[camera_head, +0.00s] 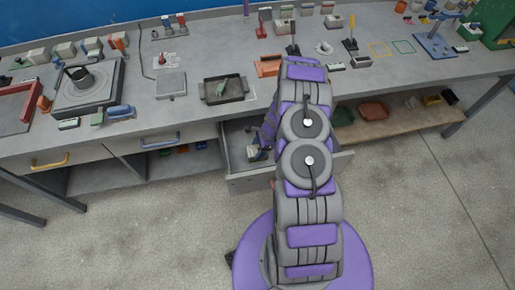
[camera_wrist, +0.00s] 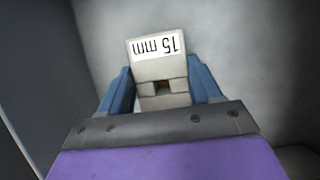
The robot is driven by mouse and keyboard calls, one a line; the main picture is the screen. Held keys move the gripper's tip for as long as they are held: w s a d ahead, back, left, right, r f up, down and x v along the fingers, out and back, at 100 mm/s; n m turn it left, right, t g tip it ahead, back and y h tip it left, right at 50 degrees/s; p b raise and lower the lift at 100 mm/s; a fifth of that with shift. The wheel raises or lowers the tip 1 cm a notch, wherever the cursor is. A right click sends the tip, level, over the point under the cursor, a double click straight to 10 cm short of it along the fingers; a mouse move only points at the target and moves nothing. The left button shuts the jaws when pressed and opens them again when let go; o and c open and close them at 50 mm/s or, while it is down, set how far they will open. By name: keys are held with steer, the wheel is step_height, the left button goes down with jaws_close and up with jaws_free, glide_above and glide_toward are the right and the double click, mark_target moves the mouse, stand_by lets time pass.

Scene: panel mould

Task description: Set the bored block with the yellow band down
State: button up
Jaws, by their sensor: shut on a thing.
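My gripper (camera_wrist: 158,72) has its two blue fingers on either side of a pale grey block (camera_wrist: 150,65) in the wrist view, and it is shut on it. The block carries a white label reading "15 mm", upside down in this view, and has a dark opening in its near face. I see no yellow band on the side that shows. In the head view my gripper (camera_head: 256,152) is low inside the open drawer (camera_head: 236,184). I cannot tell whether the block touches the drawer floor.
Grey drawer walls surround my gripper in the wrist view. The bench top (camera_head: 190,115) above holds a dark tray (camera_head: 224,88), a turntable-like fixture (camera_head: 85,82) and several small blocks. A closed drawer with a yellow handle (camera_head: 50,161) is at the left. A lower shelf (camera_head: 400,118) is at the right.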

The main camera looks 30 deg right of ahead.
steer(key=o, duration=1.2)
steer(key=shift+d+f, duration=0.1)
steer(key=shift+d, duration=0.2)
steer(key=shift+o, duration=0.2)
steer(key=shift+a, duration=0.4)
steer(key=p+v, duration=0.2)
steer(key=v, duration=0.9)
steer(key=s+a+r+n+g, duration=0.1)
steer(key=s+a+r+n, duration=0.3)
steer(key=r, duration=0.5)
steer(key=s+a+r+n, duration=0.1)
steer(key=a+r+n, duration=0.4)
steer(key=r, duration=0.4)
steer(key=s+a+r+n+g, duration=0.1)
steer(key=s+a+r+n, duration=0.15)
steer(key=a+r, duration=0.5)
steer(key=s+r+n+h, duration=0.1)
steer(key=s+r+n, duration=0.2)
steer(key=s, duration=0.5)
steer(key=s+a+r+n+h, duration=0.1)
steer(key=s+r+n, duration=0.2)
steer(key=s+r, duration=0.2)
steer(key=s+r+n+g+h, duration=0.1)
steer(key=s+r+n+h, duration=0.1)
steer(key=s, duration=0.8)
step_height(320, 180, up, 2)
steer(key=shift+s+a+r+n, duration=0.15)
steer(key=shift+s+a+n, duration=0.2)
steer(key=shift+n, duration=0.5)
